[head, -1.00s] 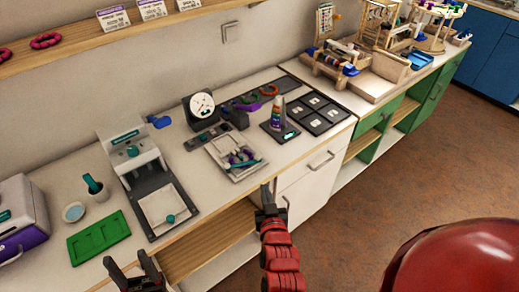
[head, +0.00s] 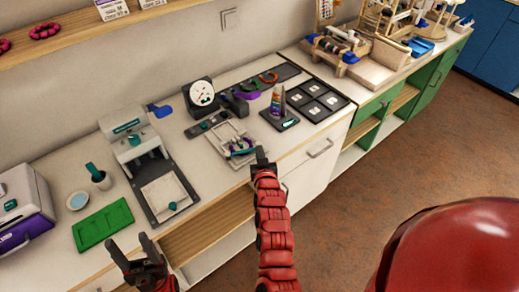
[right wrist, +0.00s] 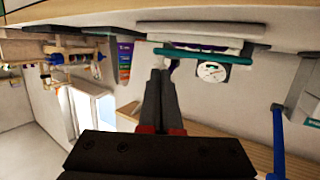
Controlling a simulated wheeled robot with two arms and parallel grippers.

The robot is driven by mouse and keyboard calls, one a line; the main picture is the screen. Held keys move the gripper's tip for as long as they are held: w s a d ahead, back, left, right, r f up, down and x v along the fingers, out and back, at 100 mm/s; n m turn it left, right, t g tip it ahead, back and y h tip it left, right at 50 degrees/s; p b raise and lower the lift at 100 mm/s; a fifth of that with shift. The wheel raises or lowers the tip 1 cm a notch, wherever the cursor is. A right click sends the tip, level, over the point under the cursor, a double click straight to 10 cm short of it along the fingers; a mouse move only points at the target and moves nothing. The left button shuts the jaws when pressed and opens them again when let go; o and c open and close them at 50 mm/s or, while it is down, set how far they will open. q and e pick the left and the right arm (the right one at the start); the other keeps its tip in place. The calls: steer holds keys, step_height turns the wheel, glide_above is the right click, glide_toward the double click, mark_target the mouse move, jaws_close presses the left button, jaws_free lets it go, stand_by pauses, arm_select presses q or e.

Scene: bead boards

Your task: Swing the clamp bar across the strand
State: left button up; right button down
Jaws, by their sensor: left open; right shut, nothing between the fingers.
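A pale tray-like fixture (head: 226,134) sits on the counter, left of the upright cone stand. A teal bar (head: 243,153) lies across its near part, with a purple piece beside it, too small to tell whether this is the strand. My right gripper (head: 262,157) is shut and empty at the fixture's near right side, close to the bar's end. In the right wrist view, the shut fingers (right wrist: 160,62) point at the teal bar (right wrist: 205,53); I cannot tell if they touch it. My left gripper (head: 130,243) is open and empty in front of the counter, below the green tray.
A green tray (head: 103,224), a white press-like device (head: 133,146) and a round dial (head: 201,93) stand on the counter. A cone stand (head: 279,104) and a dark panel of square pads (head: 318,100) lie to the right. Open floor is in front.

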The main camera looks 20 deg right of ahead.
mark_target(258, 143)
steer(key=shift+w+f, duration=0.1)
steer(key=shift+w, duration=0.1)
steer(key=b+x, duration=0.4)
steer(key=b, duration=0.1)
steer(key=shift+w+r, duration=0.2)
steer(key=shift+r, duration=0.45)
steer(key=shift+d, duration=0.1)
steer(key=shift+s, duration=0.1)
